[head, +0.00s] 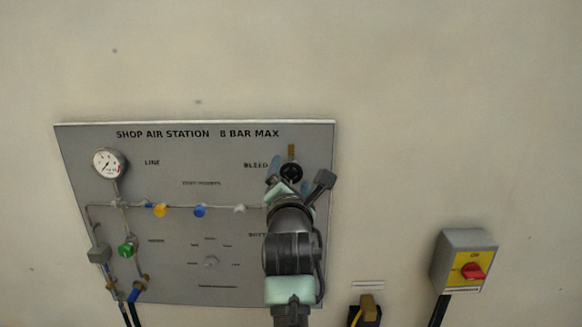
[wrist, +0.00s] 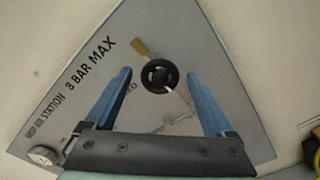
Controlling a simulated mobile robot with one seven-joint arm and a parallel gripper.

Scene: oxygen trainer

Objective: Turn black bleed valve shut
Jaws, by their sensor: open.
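The black bleed valve (head: 291,172) is a round handwheel at the panel's upper right, beside the BLEED label, with a brass fitting (head: 291,151) above it. In the wrist view the black handwheel (wrist: 160,76) sits between and just beyond the two blue fingers. My gripper (wrist: 160,80) is open, one finger on each side of the wheel, and I see a gap on both sides. In the head view my gripper (head: 287,168) is at the valve, with my arm hiding the panel below it.
The grey panel (head: 190,275) carries a gauge (head: 108,163), a green knob (head: 128,250), and yellow (head: 160,210), blue (head: 200,211) and pale knobs on a thin pipe. A switch box (head: 464,262) with a red knob is on the wall to the right. The wall above is clear.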

